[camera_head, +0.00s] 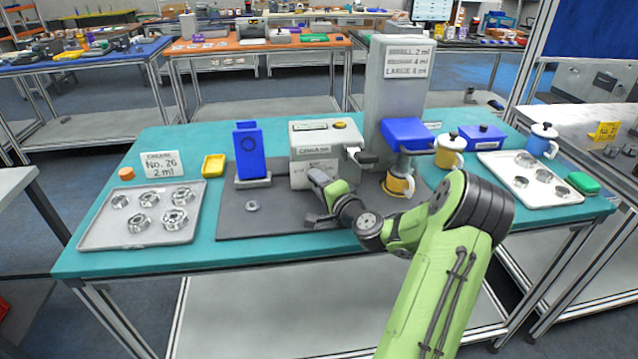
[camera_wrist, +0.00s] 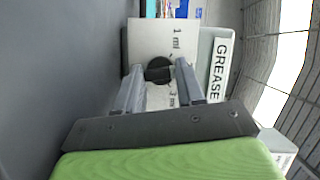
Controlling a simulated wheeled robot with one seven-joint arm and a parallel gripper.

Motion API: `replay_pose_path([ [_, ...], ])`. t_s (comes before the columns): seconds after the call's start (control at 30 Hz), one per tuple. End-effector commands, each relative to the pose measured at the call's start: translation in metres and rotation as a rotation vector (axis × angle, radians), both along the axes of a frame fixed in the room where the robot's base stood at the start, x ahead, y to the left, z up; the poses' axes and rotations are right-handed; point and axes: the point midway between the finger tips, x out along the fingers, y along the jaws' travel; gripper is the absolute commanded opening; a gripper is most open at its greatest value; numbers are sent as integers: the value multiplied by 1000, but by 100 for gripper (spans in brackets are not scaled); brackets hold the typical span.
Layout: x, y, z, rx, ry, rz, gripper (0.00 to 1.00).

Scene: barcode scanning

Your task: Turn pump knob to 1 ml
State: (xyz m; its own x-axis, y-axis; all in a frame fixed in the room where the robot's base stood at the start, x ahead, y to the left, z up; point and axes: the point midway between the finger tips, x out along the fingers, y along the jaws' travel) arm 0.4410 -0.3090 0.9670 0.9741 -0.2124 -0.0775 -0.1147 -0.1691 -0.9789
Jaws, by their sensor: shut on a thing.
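The grease pump is a pale grey box (camera_head: 303,141) in the middle of the table. In the wrist view its white front plate (camera_wrist: 150,35) carries a "1 ml" mark above the knob and a partly covered second mark below. The dark round pump knob (camera_wrist: 158,70) sits between my fingertips. My gripper (camera_wrist: 160,76) is shut on the knob, one finger on each side. The knob's pointer direction is unclear. In the head view my gripper (camera_head: 318,198) is low at the pump's front, and the knob is hidden.
A blue holder (camera_head: 249,150) stands left of the pump. A tall grey dispenser (camera_head: 394,100) with a yellow mug (camera_head: 398,186) stands right. A tray (camera_head: 105,241) of metal parts lies left, another tray (camera_head: 552,204) right. A small metal ring (camera_head: 252,206) lies on the dark mat.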

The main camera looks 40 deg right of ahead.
Motion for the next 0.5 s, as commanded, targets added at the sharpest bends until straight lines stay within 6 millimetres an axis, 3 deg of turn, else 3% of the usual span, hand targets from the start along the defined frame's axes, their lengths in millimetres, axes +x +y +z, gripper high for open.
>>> replay_pose_path([
  [0.5, 1, 2, 3, -400, 273, 2, 8],
])
